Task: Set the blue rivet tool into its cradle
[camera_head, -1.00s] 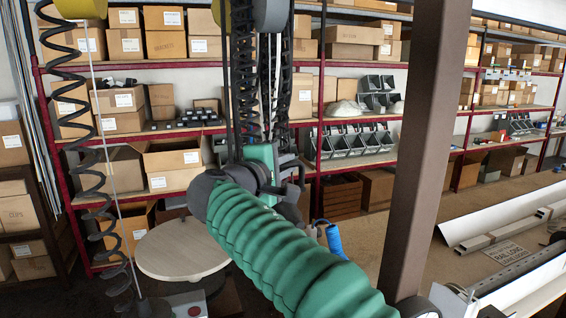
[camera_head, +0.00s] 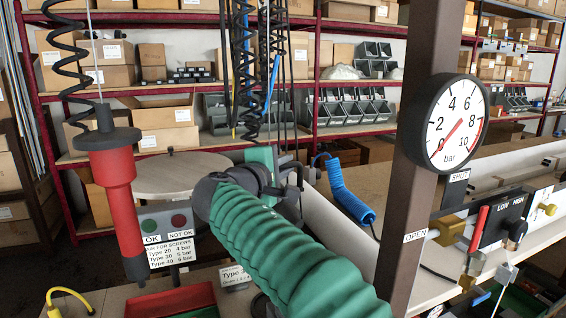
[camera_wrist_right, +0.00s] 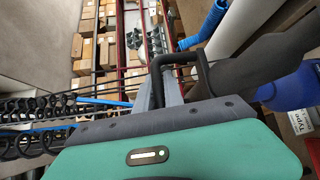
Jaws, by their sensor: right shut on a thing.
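My right gripper (camera_head: 290,190) is in the middle of the head view, at the end of my green ribbed arm. Its fingertips are mostly hidden there. In the right wrist view the gripper (camera_wrist_right: 175,82) is shut on a dark grey part with a black loop beside it. The blue rivet tool (camera_wrist_right: 293,90) shows as a rounded blue body at the right of that view, joined to the dark grey part as far as I can tell. In the head view my arm and gripper hide the tool. I cannot pick out its cradle. My left gripper is not in view.
A brown post (camera_head: 412,190) with a pressure gauge (camera_head: 455,124) stands right of my arm. A coiled blue hose (camera_head: 348,195) lies beyond the gripper. A red hanging tool (camera_head: 118,195) is at left, near a red tray (camera_head: 172,302) and a round table (camera_head: 172,176).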

